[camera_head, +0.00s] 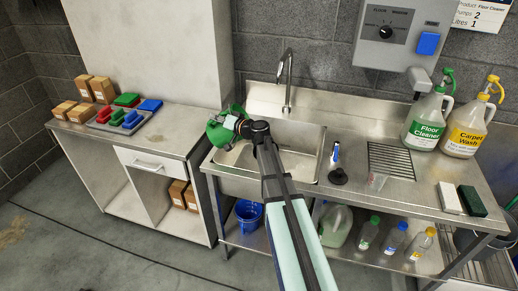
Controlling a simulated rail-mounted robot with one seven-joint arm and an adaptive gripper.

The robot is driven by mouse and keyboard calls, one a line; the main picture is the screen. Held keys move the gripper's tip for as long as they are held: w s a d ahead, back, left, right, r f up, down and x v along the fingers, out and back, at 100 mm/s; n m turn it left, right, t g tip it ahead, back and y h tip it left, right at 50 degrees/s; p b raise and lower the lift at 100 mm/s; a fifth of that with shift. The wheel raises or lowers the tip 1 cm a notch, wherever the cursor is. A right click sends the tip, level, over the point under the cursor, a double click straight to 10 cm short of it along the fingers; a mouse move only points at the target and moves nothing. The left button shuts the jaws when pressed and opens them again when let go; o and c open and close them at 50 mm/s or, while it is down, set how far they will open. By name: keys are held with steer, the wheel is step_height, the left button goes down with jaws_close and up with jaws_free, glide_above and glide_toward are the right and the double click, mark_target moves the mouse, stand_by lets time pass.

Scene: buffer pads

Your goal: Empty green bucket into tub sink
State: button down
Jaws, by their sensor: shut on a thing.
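The tub sink (308,170) is a steel basin set in the counter, with a tall curved tap (287,75) behind it. My gripper (243,128) is shut on the green bucket (218,133). The gripper is above the sink's left part, with the bucket to its left, over the sink's left rim. The bucket looks tilted. Its inside is mostly hidden, so I cannot tell what it holds. My arm covers part of the basin.
A blue bucket (248,212) stands on the shelf below. Floor cleaner (425,122) and carpet wash (468,128) bottles stand at the right. A black plunger-like tool (338,175) is right of the sink. The left bench (170,130) holds boxes and coloured pads.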

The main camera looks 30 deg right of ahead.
steer(key=shift+s+d+r+m+t+y+b, duration=0.15)
steer(key=shift+d+t+y+b, duration=0.1)
steer(key=shift+d, duration=0.1)
steer(key=shift+s+d+r+m+t+y+b, duration=0.1)
steer(key=shift+s+d+m+t+y+b, duration=0.05)
steer(key=shift+d+b, duration=0.15)
stand_by(0.4)
steer(key=shift+s+d+f+b, duration=0.1)
steer(key=shift+d+f+b, duration=0.15)
steer(key=shift+b, duration=0.7)
steer(key=shift+s+d+f+m+t+y+b, duration=0.4)
steer(key=shift+d+t+b, duration=0.3)
steer(key=shift+b, duration=2.4)
